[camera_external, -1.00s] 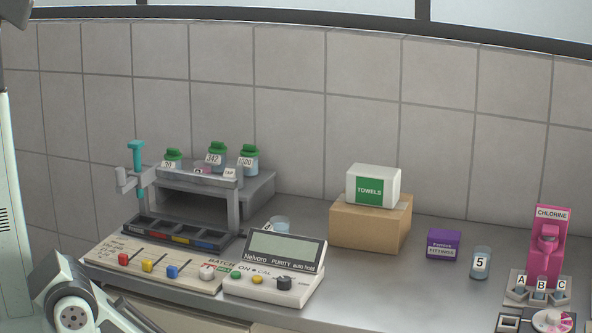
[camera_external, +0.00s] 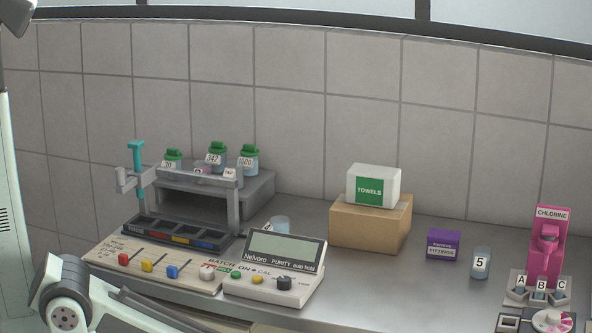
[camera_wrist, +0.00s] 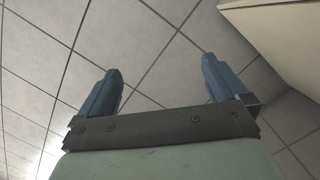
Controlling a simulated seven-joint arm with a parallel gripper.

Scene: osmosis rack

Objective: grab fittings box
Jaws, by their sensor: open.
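The fittings box (camera_external: 443,245) is a small purple box with a white label band. It stands on the grey counter, right of the cardboard box and just left of the clear cup marked 5. My gripper (camera_wrist: 162,85) shows in the wrist view with its two blue fingers wide apart and nothing between them. In the external view part of my arm shows at the lower left, far from the fittings box; the fingers are out of that view.
A cardboard box (camera_external: 369,228) carries a white towels box (camera_external: 372,186). The cup marked 5 (camera_external: 480,262) and a pink chlorine stand (camera_external: 545,255) are at the right. A purity meter (camera_external: 276,272) and a grey rack (camera_external: 235,205) stand left. Counter in front of the fittings box is clear.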

